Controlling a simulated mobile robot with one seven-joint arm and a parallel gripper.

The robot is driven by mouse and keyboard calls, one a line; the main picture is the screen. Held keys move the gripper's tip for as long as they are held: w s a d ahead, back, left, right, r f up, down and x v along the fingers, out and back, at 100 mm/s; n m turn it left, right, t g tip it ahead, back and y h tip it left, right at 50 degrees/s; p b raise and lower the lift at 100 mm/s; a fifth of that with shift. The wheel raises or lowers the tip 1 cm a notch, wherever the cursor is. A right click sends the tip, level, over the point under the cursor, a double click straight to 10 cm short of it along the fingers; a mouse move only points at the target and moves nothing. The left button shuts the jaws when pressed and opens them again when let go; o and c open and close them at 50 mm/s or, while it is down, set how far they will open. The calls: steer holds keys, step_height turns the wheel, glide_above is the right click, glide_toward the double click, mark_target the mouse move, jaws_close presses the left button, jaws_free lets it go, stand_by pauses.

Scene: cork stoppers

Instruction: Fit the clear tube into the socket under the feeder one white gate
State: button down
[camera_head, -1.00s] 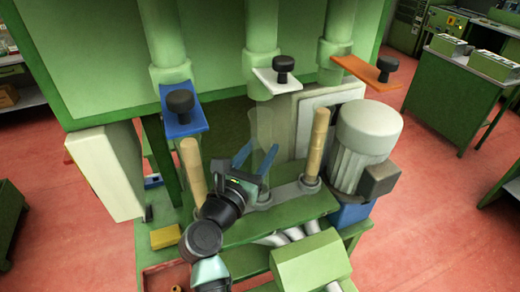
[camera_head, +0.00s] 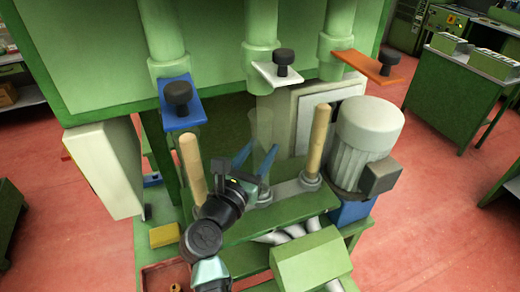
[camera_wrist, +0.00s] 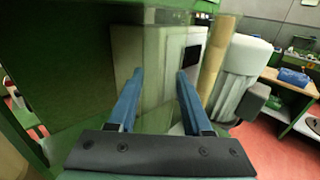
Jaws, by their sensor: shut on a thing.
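The clear tube (camera_head: 261,128) stands about upright below the white gate (camera_head: 279,74), its flared top a little under the gate. My gripper (camera_head: 257,158), with blue fingers, is shut on the tube's lower part. In the wrist view the fingers (camera_wrist: 157,95) have the nearly invisible tube between them. The middle socket (camera_head: 264,196) is on the grey plate below the tube, partly covered by my gripper. I cannot tell whether the tube's lower end touches it.
Wooden rods (camera_head: 192,165) and (camera_head: 318,143) stand upright left and right of the tube. The blue gate (camera_head: 183,108) and orange gate (camera_head: 362,67) flank the white one. A grey motor (camera_head: 365,140) stands close on the right. A yellow block (camera_head: 165,235) lies at front left.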

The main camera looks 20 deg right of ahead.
steer(key=shift+f, duration=0.15)
steer(key=shift+c, duration=1.2)
jaws_free()
steer(key=shift+a, duration=0.1)
steer(key=shift+s+a+f, duration=0.15)
steer(key=shift+s+a, duration=0.05)
steer(key=shift+s, duration=0.1)
steer(key=b+v, duration=0.3)
steer(key=v, duration=0.9)
steer(key=shift+b, duration=0.4)
steer(key=shift+a, duration=0.1)
